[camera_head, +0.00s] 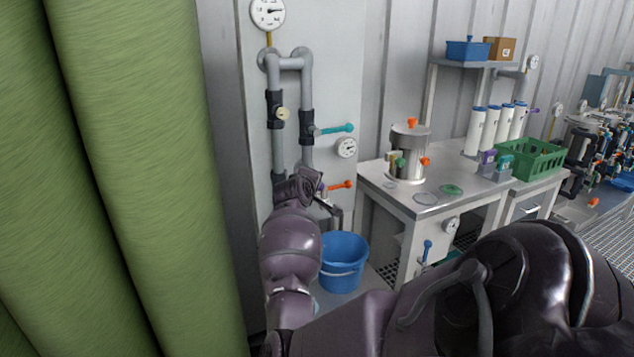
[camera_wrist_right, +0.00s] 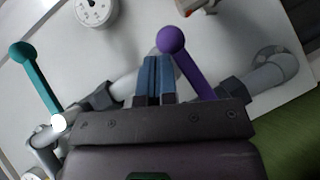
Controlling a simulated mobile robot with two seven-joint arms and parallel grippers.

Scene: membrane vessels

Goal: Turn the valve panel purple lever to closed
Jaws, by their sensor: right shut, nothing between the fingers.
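The purple lever (camera_wrist_right: 186,62) shows in the right wrist view, its ball end up and left and its stem running down right to a grey pipe. My right gripper (camera_wrist_right: 157,66) is shut and empty, its blue fingers just left of the stem in the picture. I cannot tell whether they touch it. In the head view my right gripper (camera_head: 299,188) is at the lower left of the white valve panel (camera_head: 335,75), in front of the pipes. The purple lever cannot be made out there, probably hidden behind the gripper. My left gripper is not in view.
The panel also carries a teal lever (camera_head: 336,129), an orange lever (camera_head: 339,186) and gauges (camera_head: 346,148). A blue bucket (camera_head: 343,262) stands below. Green cylinders (camera_head: 140,180) fill the left side. A bench (camera_head: 388,192) with a steel vessel (camera_head: 408,160) stands right.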

